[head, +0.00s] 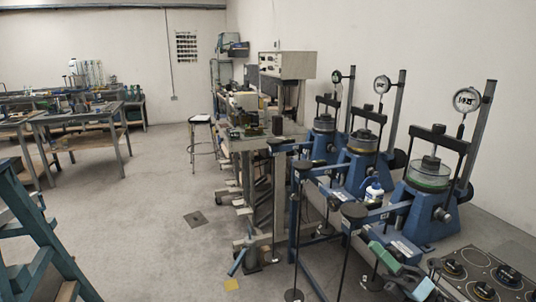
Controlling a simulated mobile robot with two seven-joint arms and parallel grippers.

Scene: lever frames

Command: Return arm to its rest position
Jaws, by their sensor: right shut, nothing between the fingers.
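My right gripper (384,257) shows at the bottom right, green and grey, with its fingers shut and nothing between them. It is low in front of the blue lever frames, beside the thin black hanger rods. Three lever frames stand in a row along the right wall: a near one (428,208), a middle one (360,167) and a far one (323,141). Each has a round dial gauge on top and a clear cell. Whether the gripper touches a frame or rod cannot be told. My left gripper is not in view.
A white bottle (374,193) sits among the frames. A dark panel with round weights (485,276) is at bottom right. A blue-green ladder (40,255) stands left.

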